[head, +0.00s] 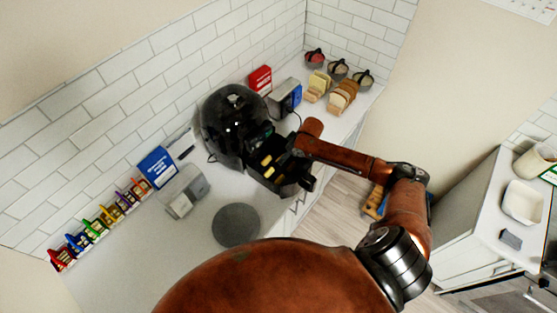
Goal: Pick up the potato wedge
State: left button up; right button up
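A black round air fryer (232,118) stands on the counter against the tiled wall, with its dark basket (262,183) pulled out toward the front right. Small yellow pieces that look like potato wedges (267,161) lie in the basket. My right arm reaches in from the right, and its dark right gripper (297,182) is at the right side of the basket. Its fingers blend into the dark basket, so I cannot tell whether they are open or hold anything. My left gripper is out of view.
A grey round plate (236,225) lies on the counter in front of the air fryer. A toaster (286,95), bread slices (342,96) and jars (337,69) stand to the right. A grey box (186,191) and a row of colored racks (100,222) stand left.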

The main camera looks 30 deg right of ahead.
jog(key=x, duration=0.2)
jog(key=p+x, duration=0.1)
jog(key=x, duration=0.1)
jog(key=shift+w, duration=0.45)
jog(key=shift+w+f, duration=0.15)
jog(key=shift+f, duration=0.45)
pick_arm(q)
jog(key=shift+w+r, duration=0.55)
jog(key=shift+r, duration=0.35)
pick_arm(e)
jog(key=shift+c, duration=0.4)
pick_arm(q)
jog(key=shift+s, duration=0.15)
pick_arm(e)
jog(key=c, duration=0.6)
jog(key=shift+o, duration=0.2)
